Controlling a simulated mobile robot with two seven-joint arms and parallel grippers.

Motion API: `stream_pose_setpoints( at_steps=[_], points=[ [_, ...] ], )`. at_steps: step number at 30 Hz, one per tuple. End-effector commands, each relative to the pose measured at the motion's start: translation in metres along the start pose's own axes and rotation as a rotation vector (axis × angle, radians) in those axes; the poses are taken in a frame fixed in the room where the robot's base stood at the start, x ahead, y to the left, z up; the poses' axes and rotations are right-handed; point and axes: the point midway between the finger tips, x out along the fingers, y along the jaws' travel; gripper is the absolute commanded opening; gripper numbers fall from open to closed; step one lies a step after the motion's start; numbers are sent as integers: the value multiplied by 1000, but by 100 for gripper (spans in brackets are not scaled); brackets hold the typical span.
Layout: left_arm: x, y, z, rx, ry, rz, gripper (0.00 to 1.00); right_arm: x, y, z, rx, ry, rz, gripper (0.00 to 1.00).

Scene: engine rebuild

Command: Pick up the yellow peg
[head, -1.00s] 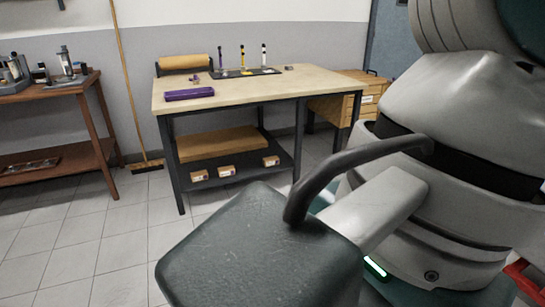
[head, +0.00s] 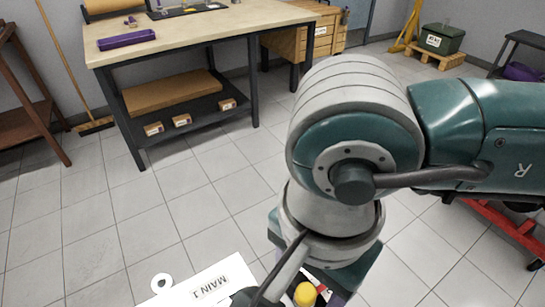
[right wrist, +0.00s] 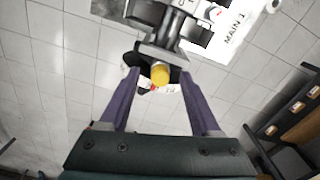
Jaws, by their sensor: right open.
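The yellow peg (head: 305,293) shows its rounded end at the bottom edge of the head view. In the right wrist view the peg (right wrist: 160,73) sits at the end of a grey and black piece (right wrist: 163,48), its lower part hidden. My right gripper (right wrist: 159,84) is open, its two purple fingers spread on either side of the peg; I see a gap on both sides. In the head view my right arm hides most of this gripper. My left gripper is not in view.
A white board marked MAIN 1 (head: 205,288) lies beside the peg. A workbench (head: 185,34) holds a purple case (head: 127,40). A wooden drawer cabinet (head: 303,40) and a green box on a pallet (head: 442,39) stand behind. Tiled floor between is clear.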

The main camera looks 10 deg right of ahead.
Motion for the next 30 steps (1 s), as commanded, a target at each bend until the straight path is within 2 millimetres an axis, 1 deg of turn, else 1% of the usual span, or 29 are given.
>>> stream_pose_setpoints(
  at_steps=[6,23,30],
  points=[
    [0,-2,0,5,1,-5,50,1,0,0,0,0,0,63],
    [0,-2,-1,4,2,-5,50,0,0,0,0,0,0,0],
    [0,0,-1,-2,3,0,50,0,0,0,0,0,0,0]
  ],
)
